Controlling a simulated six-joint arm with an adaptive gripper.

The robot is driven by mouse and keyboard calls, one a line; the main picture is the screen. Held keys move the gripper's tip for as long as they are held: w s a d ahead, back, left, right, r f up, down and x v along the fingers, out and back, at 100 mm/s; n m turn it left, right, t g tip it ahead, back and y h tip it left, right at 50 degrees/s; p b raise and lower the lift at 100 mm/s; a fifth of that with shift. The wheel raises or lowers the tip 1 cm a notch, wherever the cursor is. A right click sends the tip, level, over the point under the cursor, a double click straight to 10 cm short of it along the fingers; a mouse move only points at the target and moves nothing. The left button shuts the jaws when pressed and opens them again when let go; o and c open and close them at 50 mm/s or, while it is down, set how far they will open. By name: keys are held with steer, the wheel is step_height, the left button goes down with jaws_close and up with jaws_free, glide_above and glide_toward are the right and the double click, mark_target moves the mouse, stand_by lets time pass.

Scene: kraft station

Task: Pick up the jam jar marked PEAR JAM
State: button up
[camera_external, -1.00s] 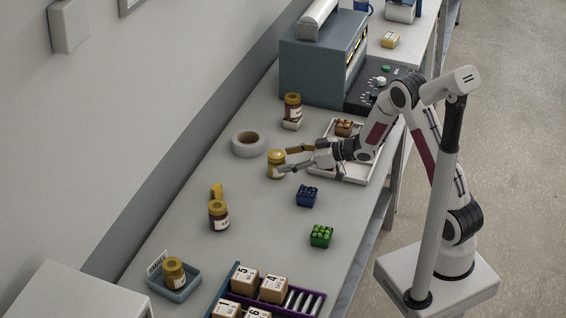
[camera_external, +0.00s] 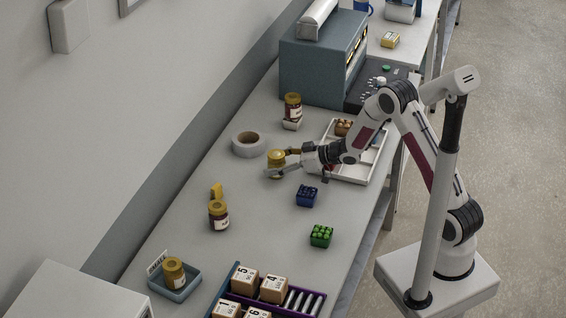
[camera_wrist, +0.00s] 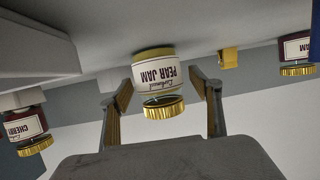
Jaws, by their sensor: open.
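The jam jar marked PEAR JAM (camera_wrist: 156,76) is in the middle of the wrist view, upside down in that picture, with a gold lid and a white label. In the external view the same jar (camera_external: 276,158) stands upright on the table, beside the tape roll. My gripper (camera_external: 280,162) is open, with its fingers on either side of the jar. In the wrist view the fingers of my gripper (camera_wrist: 162,92) flank the jar, with a visible gap on each side. Part of the jar is hidden by a finger in the external view.
A jar marked CHERRY (camera_wrist: 24,128) is at the left of the wrist view. Another jar (camera_external: 218,215) stands nearer the front, by a yellow object (camera_external: 216,191). A tape roll (camera_external: 248,144), blue crate (camera_external: 307,195), green crate (camera_external: 321,236) and white tray (camera_external: 352,178) are around.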

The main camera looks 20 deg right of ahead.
steer(key=c, duration=1.5)
steer(key=shift+r, duration=0.2)
steer(key=shift+r, duration=4.85)
